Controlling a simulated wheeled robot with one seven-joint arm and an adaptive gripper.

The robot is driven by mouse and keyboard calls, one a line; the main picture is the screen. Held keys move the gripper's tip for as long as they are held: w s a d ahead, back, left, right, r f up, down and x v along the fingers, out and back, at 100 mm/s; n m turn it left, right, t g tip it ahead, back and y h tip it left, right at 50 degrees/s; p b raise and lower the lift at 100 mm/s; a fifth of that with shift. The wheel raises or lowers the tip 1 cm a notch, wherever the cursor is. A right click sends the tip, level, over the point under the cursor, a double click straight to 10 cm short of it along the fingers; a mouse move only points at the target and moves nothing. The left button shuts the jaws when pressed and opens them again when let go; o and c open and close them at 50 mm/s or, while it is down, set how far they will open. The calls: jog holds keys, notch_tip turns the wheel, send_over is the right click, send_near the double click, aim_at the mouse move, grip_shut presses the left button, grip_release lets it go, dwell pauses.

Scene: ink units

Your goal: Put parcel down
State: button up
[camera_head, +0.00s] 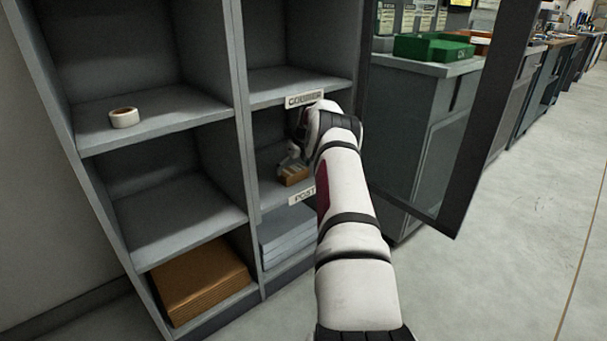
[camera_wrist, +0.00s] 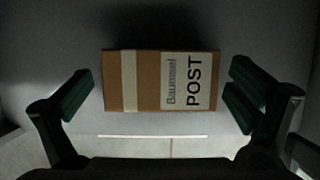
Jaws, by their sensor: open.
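The parcel (camera_wrist: 145,82) is a small brown box with a pale tape band and a white label reading "POST". In the wrist view it lies on a grey surface between the two dark fingers of my gripper (camera_wrist: 160,97), with a gap on either side. My gripper is open. In the head view the parcel (camera_head: 293,176) sits on the shelf above the "POST" sign (camera_head: 304,196) and below the "COURIER" sign (camera_head: 304,98). My arm hides part of that compartment.
A white tape roll (camera_head: 124,117) lies on the left shelf. Flat brown cardboard (camera_head: 202,282) fills the lower left compartment, and grey stacked items (camera_head: 287,236) lie below the "POST" sign. A dark-framed glass door (camera_head: 485,130) stands open right of my arm. Shelf dividers and boards bound the compartment.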

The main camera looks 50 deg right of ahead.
jog(key=shift+p+v, duration=0.65)
jog(key=shift+v, duration=0.35)
jog(key=s+a+p, duration=0.2)
jog(key=s+p, duration=0.1)
jog(key=s, duration=0.8)
jog(key=shift+s+a+f+p, duration=0.2)
jog(key=shift+a+f+p, duration=0.1)
jog(key=shift+a, duration=0.1)
jog(key=shift+s, duration=0.1)
